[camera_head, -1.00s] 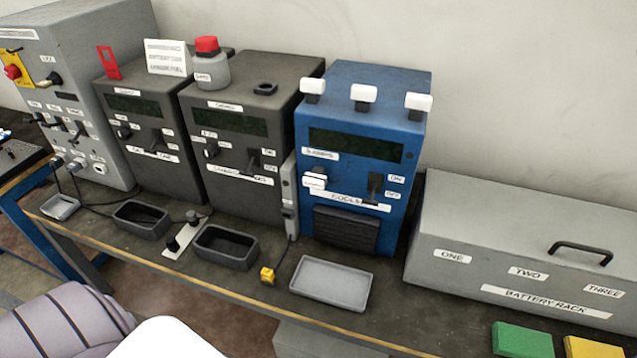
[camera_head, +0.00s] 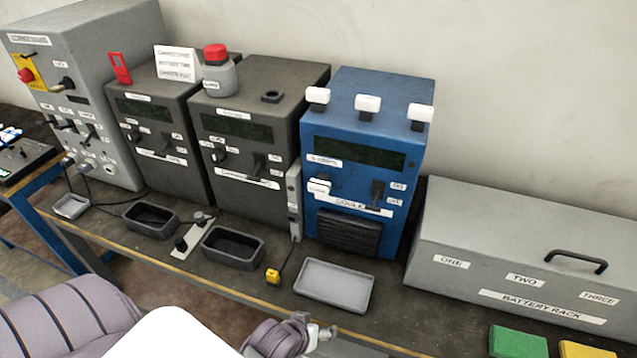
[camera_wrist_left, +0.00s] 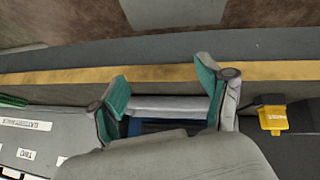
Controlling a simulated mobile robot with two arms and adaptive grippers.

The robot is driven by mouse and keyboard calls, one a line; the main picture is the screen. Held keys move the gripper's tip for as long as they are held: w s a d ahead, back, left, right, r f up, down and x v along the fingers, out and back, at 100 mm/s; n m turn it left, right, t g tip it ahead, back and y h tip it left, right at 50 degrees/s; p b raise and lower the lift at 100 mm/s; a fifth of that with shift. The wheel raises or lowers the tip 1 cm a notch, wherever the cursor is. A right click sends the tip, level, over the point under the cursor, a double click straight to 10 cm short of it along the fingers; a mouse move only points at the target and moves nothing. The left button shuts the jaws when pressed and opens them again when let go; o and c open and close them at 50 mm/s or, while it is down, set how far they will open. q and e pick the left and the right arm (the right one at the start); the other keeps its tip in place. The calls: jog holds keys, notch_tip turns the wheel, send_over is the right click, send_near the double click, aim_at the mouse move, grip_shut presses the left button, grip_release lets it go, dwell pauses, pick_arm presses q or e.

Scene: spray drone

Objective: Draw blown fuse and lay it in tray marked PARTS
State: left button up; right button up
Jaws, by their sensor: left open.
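My left gripper (camera_head: 322,336) shows at the bottom edge of the head view, low in front of the bench. In the left wrist view its green-padded fingers (camera_wrist_left: 163,78) are apart, with no held object visible between them. A shallow light grey tray (camera_head: 335,287) lies on the bench in front of the blue unit (camera_head: 368,165). I cannot read any PARTS marking on it. Three white-capped pieces (camera_head: 367,103) stand along the top of the blue unit. I cannot tell which piece is the blown fuse. My right gripper is not in view.
Two dark bins (camera_head: 232,230) and a small pale tray (camera_head: 72,206) sit left on the bench. A yellow block (camera_head: 273,277) on a cord lies beside the grey tray and shows in the wrist view (camera_wrist_left: 273,119). A battery rack (camera_head: 520,260) fills the right.

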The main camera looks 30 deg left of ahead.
pick_arm(q)
jog(key=w+a+r+n+t+y, duration=0.1)
jog(key=w+a+r+n+t, duration=0.1)
jog(key=w+r+n+t, duration=0.3)
jog(key=w+a+r+n+y, duration=0.1)
jog(key=w+a+r+n, duration=0.15)
jog(key=r, duration=0.45)
jog(key=n+t+y, duration=0.3)
jog(key=n+t, duration=0.2)
jog(key=n, duration=0.4)
send_near(317, 191)
jog(key=shift+w+a+r+p, duration=0.1)
jog(key=shift+w+a+p, duration=0.15)
jog(key=shift+p, duration=0.15)
jog(key=shift+w+h, duration=0.1)
jog(key=shift+h, duration=0.3)
jog(key=b+x, duration=0.1)
jog(key=x, duration=0.6)
jog(key=shift+w+a, duration=0.1)
jog(key=shift+x, duration=0.75)
jog(key=shift+r+p, duration=0.1)
jog(key=shift+p, duration=0.3)
